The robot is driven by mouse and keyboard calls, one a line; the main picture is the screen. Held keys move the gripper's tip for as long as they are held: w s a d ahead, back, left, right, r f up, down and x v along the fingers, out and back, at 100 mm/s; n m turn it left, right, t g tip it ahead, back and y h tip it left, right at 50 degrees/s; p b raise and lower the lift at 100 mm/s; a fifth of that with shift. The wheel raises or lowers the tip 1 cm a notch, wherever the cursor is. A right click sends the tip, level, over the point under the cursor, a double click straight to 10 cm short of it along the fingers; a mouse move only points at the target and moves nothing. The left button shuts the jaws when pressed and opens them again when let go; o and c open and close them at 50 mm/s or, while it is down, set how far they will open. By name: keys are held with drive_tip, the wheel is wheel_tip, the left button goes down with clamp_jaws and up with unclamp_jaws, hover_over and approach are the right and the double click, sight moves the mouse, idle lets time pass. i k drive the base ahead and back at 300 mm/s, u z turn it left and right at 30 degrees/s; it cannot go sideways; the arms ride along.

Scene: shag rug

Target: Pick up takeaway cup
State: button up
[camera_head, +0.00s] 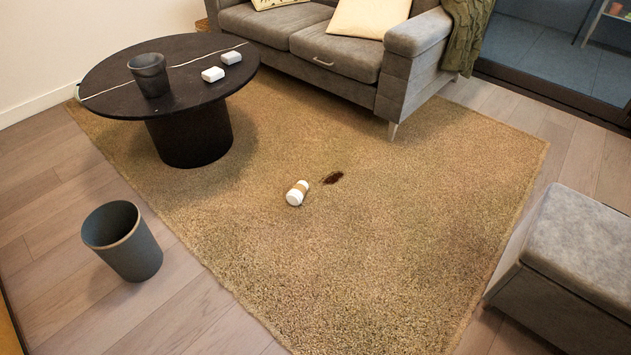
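The takeaway cup (297,193) is white with a tan band around its middle. It lies on its side on the shag rug (390,240), near the rug's middle. A dark brown spill (333,177) is on the rug just to the right of the cup, a little apart from it. My gripper is not in view.
A grey bin (123,241) stands on the wood floor. A grey sofa (335,50) and a grey ottoman (570,265) flank the rug. The rug's front is clear.

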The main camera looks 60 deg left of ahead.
sight(294, 196)
drive_tip(key=u, duration=0.55)
drive_tip(key=i, duration=1.05)
drive_tip(key=u, duration=1.4)
drive_tip(key=i, duration=0.45)
drive_tip(key=u, duration=0.45)
